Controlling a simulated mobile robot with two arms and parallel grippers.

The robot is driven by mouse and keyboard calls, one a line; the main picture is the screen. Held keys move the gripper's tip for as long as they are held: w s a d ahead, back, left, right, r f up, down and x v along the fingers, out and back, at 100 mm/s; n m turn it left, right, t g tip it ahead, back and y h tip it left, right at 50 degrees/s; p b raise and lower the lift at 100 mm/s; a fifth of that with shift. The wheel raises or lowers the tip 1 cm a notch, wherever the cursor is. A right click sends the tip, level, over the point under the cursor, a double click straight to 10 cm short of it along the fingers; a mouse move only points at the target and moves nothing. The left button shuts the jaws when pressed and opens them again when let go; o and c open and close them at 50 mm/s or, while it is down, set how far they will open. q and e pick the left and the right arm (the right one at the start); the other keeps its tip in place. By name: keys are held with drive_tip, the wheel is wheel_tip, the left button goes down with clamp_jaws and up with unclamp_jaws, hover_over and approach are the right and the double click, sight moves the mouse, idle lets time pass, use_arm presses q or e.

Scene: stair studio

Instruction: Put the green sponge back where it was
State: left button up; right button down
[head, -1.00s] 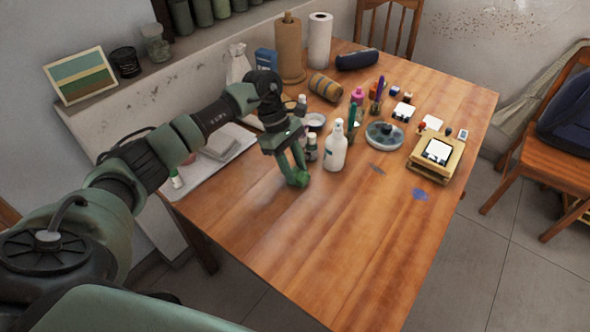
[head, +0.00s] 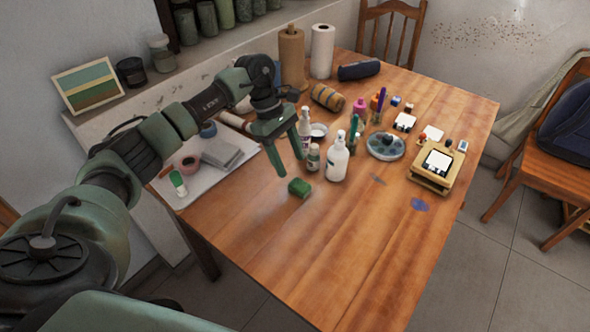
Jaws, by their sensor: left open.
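The green sponge (head: 299,187) lies on the wooden table (head: 300,240), in front of the bottles, with bare wood on its near side. My left gripper (head: 292,167) is open and empty. Its two fingers point down, above and behind the sponge, and appear apart from it. My right gripper is not in view.
A white pump bottle (head: 337,158) and a small bottle (head: 313,157) stand just right of the gripper. Paper rolls (head: 322,51) stand at the back. The table's front is clear.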

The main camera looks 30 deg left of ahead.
use_arm(q)
drive_tip(key=p+v, duration=0.1)
drive_tip(key=v, duration=0.4)
drive_tip(key=shift+r, duration=0.2)
idle(0.3)
